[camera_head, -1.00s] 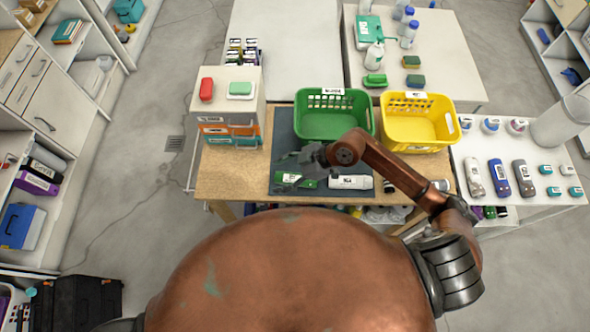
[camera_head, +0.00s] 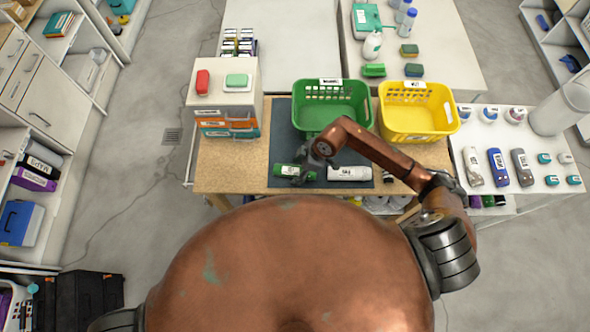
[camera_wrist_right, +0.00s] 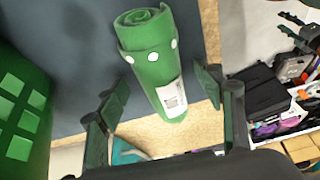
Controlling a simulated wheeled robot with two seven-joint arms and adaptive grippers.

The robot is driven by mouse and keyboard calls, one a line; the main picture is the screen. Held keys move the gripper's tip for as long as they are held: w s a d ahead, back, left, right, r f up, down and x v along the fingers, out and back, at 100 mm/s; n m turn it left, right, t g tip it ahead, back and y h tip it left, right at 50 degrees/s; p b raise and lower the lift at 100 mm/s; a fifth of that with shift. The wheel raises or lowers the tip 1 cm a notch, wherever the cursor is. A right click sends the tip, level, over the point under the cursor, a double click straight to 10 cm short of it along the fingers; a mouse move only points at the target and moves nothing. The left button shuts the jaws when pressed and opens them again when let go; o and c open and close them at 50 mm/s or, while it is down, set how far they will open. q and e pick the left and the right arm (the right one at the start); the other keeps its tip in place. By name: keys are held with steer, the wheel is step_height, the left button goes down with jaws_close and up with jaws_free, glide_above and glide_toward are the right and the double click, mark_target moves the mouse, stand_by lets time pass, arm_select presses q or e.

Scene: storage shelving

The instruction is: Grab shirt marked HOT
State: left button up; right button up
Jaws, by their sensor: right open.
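A rolled green shirt (camera_head: 285,171) with a white label lies on the dark mat at the front of the wooden table. A rolled white shirt (camera_head: 349,173), also labelled, lies just right of it. I cannot read either label for sure. My right gripper (camera_head: 303,175) is over the green roll and partly hides its right end. In the right wrist view the green roll (camera_wrist_right: 151,55) has white dots and its label end points between the two spread fingers (camera_wrist_right: 160,94). The fingers are open, one on each side, with gaps to the roll. My left gripper is not in view.
A green basket (camera_head: 330,119) and a yellow basket (camera_head: 418,121) stand behind the shirts. A small drawer unit (camera_head: 223,104) with a red and a green item on top stands at left. Bottles and other small items (camera_head: 498,167) fill the right table.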

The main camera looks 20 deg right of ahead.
steer(key=shift+c, duration=0.6)
steer(key=c, duration=1.2)
